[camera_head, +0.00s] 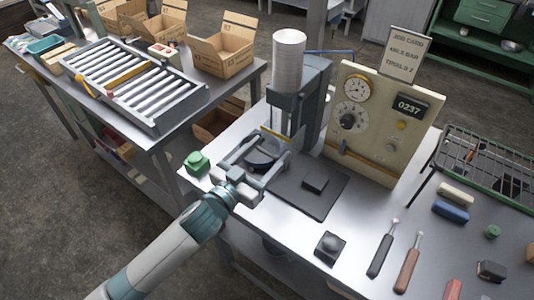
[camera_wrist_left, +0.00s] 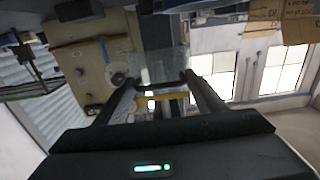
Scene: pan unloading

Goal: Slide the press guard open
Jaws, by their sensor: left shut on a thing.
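The press stands at the back of the metal bench, with a silver cylinder (camera_head: 288,62) over a dark body (camera_head: 314,92). In the left wrist view, the guard (camera_wrist_left: 158,66) looks like a clear pane with a dark handle (camera_wrist_left: 160,84) at its lower edge. My left gripper (camera_head: 264,152) is at the front of the press, its jaws shut on this handle. It also shows in the left wrist view (camera_wrist_left: 160,88), with a finger on each side. In the head view the gripper hides most of the guard. My right gripper is not in view.
A cream control panel (camera_head: 382,122) with dials stands right of the press. A green button (camera_head: 196,163) is left of the gripper. A dark mat with a block (camera_head: 315,182), a black switch box (camera_head: 330,247) and screwdrivers (camera_head: 381,252) lie nearby. A roller conveyor (camera_head: 130,82) is at left.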

